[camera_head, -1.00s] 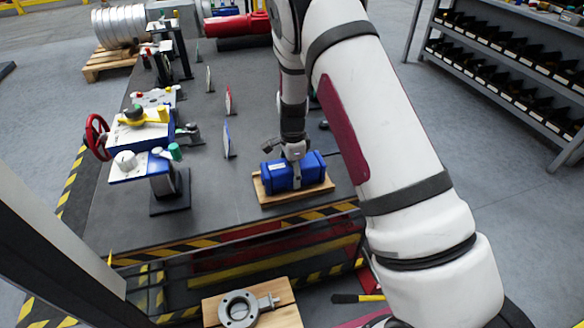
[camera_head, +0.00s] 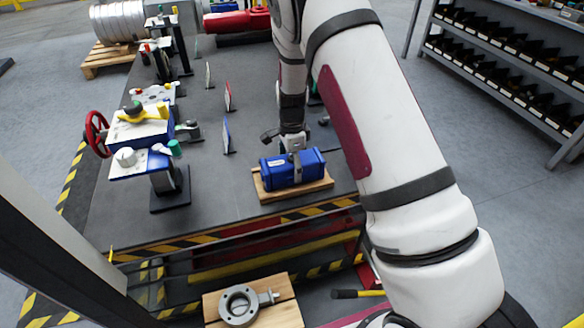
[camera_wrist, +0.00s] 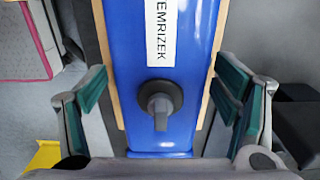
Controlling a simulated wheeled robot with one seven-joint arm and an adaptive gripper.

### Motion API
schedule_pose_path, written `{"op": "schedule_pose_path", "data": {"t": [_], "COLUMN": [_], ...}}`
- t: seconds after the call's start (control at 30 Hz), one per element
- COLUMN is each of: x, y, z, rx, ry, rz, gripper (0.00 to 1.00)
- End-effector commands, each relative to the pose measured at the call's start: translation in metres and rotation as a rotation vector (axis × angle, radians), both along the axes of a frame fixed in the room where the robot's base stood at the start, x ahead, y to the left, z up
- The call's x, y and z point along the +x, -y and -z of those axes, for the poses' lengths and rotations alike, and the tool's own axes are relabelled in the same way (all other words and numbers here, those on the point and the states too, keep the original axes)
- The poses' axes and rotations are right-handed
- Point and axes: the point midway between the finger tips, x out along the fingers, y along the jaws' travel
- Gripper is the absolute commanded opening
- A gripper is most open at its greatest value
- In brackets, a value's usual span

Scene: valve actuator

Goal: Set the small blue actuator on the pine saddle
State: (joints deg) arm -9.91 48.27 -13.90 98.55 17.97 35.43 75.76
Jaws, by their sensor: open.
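The small blue actuator (camera_head: 281,174) lies lengthwise on the pine saddle (camera_head: 300,193), near the front edge of the grey bench. In the wrist view the actuator (camera_wrist: 198,30) fills the middle, with a white label and a dark round knob on its top face. Strips of the saddle (camera_wrist: 118,110) show along both its sides. My gripper (camera_head: 294,151) is over the actuator, pointing down. In the wrist view my gripper (camera_wrist: 160,98) is open, its green-padded fingers on either side of the actuator with gaps between. The actuator's underside is hidden.
A blue and white valve assembly (camera_head: 145,135) with a red handwheel (camera_head: 96,136) stands at the left. Thin upright plates (camera_head: 226,135) stand mid-bench. Below the front edge, a pine board (camera_head: 288,311) bears a grey valve (camera_head: 240,305). Shelving (camera_head: 510,75) stands at the right.

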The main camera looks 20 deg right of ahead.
Motion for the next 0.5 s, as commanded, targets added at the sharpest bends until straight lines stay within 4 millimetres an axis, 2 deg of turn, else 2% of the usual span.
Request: {"op": "schedule_pose_path", "data": {"t": [0.03, 0.3, 0.5], "x": [0.001, 0.001, 0.000], "y": [0.000, -0.001, 0.000], "z": [-0.012, -0.068, -0.095], "rx": [0.000, 0.001, 0.000], "ry": [0.005, 0.005, 0.003], "rz": [0.000, -0.001, -0.001], "gripper": [0.82, 0.82, 0.82]}}
